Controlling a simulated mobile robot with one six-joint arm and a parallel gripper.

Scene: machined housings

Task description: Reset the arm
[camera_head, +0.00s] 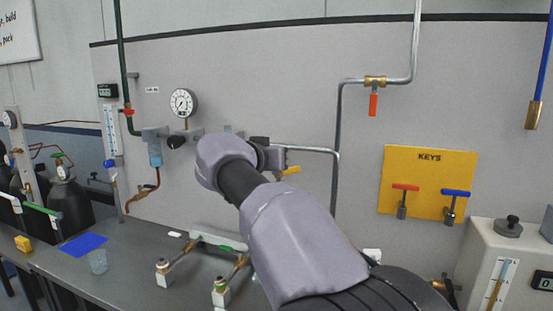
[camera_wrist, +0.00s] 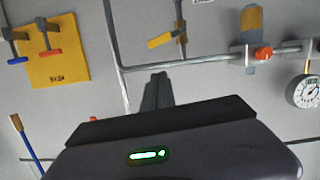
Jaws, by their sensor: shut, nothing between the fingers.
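My arm reaches up from the lower right in the head view, with its grey wrist in front of the wall panel. My gripper (camera_wrist: 157,80) shows in the wrist view as two dark fingers close together, shut and empty. They point toward the panel and pipework, apart from the yellow-handled valve (camera_wrist: 162,40) as far as I can tell. In the head view the wrist and forearm hide most of the gripper and part of the pipe behind it.
The yellow KEYS board (camera_head: 428,157) carries red and blue T-handled keys. A pressure gauge (camera_head: 183,103) and a red-handled valve (camera_head: 374,100) are on the wall. The grey bench (camera_head: 130,268) holds a clear cup (camera_head: 97,262), a blue sheet (camera_head: 83,245) and metal fittings. Gas cylinders stand left.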

